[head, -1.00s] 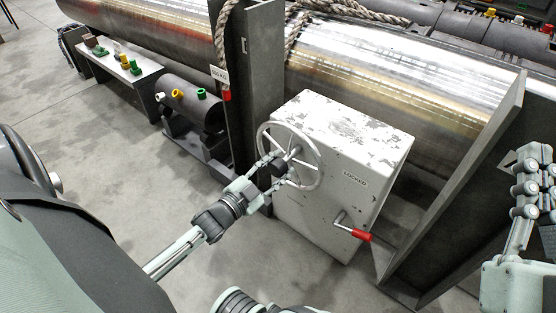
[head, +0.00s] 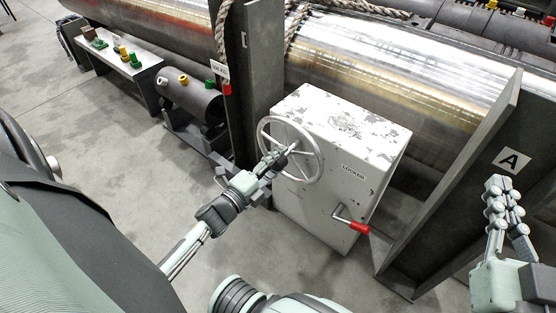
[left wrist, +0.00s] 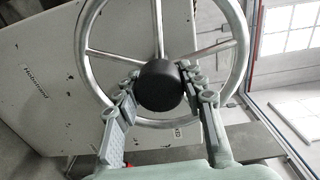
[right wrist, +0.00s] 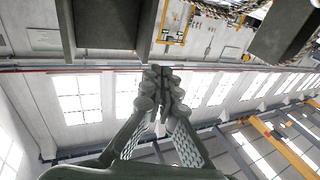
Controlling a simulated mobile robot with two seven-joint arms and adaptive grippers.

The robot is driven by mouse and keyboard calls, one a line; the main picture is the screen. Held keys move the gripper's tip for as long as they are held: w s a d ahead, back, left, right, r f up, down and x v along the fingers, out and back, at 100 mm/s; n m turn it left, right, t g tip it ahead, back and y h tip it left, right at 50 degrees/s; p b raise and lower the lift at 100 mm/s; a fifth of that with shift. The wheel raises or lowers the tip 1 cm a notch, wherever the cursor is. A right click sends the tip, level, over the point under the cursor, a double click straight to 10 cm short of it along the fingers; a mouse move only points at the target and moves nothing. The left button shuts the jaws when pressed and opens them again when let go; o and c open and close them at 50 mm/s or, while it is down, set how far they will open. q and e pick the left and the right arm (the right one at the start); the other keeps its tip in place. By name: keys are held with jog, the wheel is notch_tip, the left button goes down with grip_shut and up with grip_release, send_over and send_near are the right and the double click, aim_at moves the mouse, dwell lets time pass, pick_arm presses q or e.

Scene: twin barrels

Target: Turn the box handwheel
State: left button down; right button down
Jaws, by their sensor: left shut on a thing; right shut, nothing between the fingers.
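The pale metal handwheel (head: 320,160) is on the left face of the worn white box (head: 345,125). It also shows in the left wrist view (left wrist: 88,70), with spokes running to a black round hub (left wrist: 160,85). My left gripper (head: 282,156) is at the wheel's middle. In the left wrist view, its fingers (left wrist: 160,95) are closed on both sides of the black hub, inside the rim. My right gripper (head: 500,183) is shut and empty at the right, apart from the box; its fingertips meet in the right wrist view (right wrist: 162,75).
A lever with a red grip (head: 359,228) sticks out below a "LOCKED" label (head: 353,171). A dark upright post (head: 262,85) stands left of the box and a panel marked A (head: 511,161) right of it. A large metal barrel (head: 400,65) lies behind. Open floor is at the left.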

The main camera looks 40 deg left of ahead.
pick_arm(q)
jog(key=shift+m, duration=1.2)
jog(key=shift+m+b, duration=0.5)
jog(key=shift+m, duration=0.4)
pick_arm(e)
jog(key=shift+s+a+r+t+y, duration=0.3)
jog(key=shift+r+t, duration=0.15)
jog(key=shift+r, duration=0.45)
jog(key=shift+s+a+r+t+y, duration=0.25)
jog(key=shift+r+t, duration=0.25)
jog(key=shift+r, duration=0.4)
jog(key=shift+s+a+r+t+y, duration=0.2)
jog(key=shift+s+r+t+y, duration=0.2)
jog(key=shift+r, duration=0.5)
jog(key=shift+w, duration=0.1)
pick_arm(q)
jog(key=c, duration=0.9)
grip_release()
jog(key=s, duration=1.2)
jog(key=shift+a+r, duration=0.15)
jog(key=shift+a, duration=0.2)
